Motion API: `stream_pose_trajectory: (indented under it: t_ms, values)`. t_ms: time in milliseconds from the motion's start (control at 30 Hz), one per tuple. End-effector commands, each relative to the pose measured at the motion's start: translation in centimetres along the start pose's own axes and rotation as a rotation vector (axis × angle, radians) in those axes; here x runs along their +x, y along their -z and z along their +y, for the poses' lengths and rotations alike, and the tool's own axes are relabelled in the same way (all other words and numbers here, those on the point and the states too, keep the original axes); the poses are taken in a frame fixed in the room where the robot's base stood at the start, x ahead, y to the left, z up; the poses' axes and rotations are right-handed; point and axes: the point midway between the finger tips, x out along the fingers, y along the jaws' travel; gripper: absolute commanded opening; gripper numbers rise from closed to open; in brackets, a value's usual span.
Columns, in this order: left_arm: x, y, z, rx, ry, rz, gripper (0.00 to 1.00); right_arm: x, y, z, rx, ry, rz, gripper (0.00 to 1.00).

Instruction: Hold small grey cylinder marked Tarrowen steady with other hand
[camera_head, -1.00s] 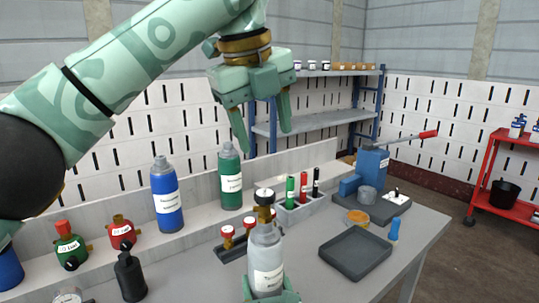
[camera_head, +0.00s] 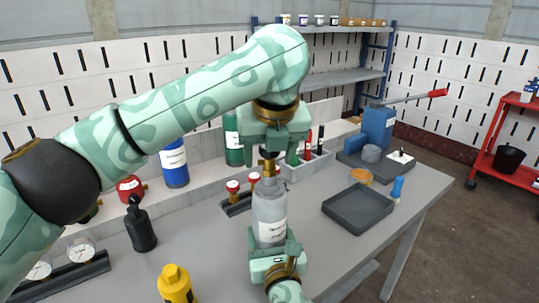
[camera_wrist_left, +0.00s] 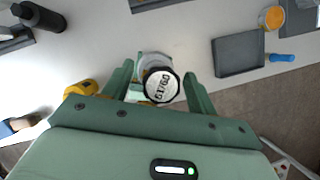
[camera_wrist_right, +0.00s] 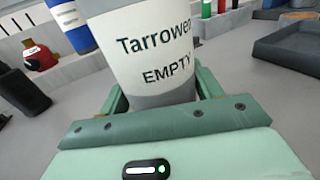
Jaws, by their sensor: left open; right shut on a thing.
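The small grey cylinder (camera_head: 270,213) stands upright at the middle of the bench, with brass fittings (camera_head: 269,172) at its top. In the right wrist view its label (camera_wrist_right: 155,50) reads "Tarrowen" and "EMPTY". My right gripper (camera_head: 273,247) is shut on its lower body; it also shows in the right wrist view (camera_wrist_right: 160,98). My left gripper (camera_head: 271,158) is open above the cylinder, its fingers either side of the brass top. In the left wrist view a round dial face (camera_wrist_left: 161,86) lies between the open fingers (camera_wrist_left: 160,78). I cannot tell whether they touch it.
A dark tray (camera_head: 358,208) lies to the right. A black bottle (camera_head: 140,227) and a yellow bottle (camera_head: 175,284) stand to the left. Blue (camera_head: 175,165) and green (camera_head: 233,140) cylinders stand behind. A blue lever press (camera_head: 378,128) stands at the back right.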

Motion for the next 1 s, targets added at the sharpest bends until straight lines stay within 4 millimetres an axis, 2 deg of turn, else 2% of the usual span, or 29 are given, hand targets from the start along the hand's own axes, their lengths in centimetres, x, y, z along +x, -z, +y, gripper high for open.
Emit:
stream_pose_trajectory:
  t_ms: [100,367,533,600,633,700,733,767,800,1000]
  values:
    - [0.59,0.03,-0.03,-0.001,0.001,0.002,0.58,0.02,-0.2,0.01,0.0,0.0,-0.003,0.37]
    - [0.67,0.01,-0.02,-0.001,0.001,0.0,0.58,0.02,-0.19,0.01,0.0,0.0,-0.003,0.37]
    - [0.66,0.01,-0.02,-0.001,0.001,0.0,0.11,0.02,-0.19,0.01,0.0,0.0,-0.003,0.37]
    - [0.65,0.01,-0.02,-0.001,0.001,0.0,0.08,0.02,-0.19,0.01,0.001,0.0,-0.003,0.37]
    - [0.65,0.01,-0.02,-0.001,0.001,0.0,0.25,0.02,-0.19,0.01,0.001,0.0,-0.003,0.37]
    - [0.65,0.01,-0.02,-0.001,0.001,0.0,0.06,0.02,-0.19,0.01,0.001,0.0,-0.003,0.37]
    - [0.65,0.01,-0.02,-0.001,0.001,0.0,0.01,0.02,-0.19,0.01,0.001,0.0,-0.003,0.37]
    - [0.65,0.01,-0.02,-0.001,0.001,0.0,0.42,0.02,-0.19,0.01,0.001,0.0,-0.003,0.37]
    - [0.65,0.01,-0.02,-0.001,0.001,0.0,0.44,0.02,-0.19,0.01,0.001,0.0,-0.003,0.37]
    - [0.64,0.01,-0.02,-0.001,0.001,0.0,0.44,0.02,-0.19,0.01,0.001,0.0,-0.003,0.37]
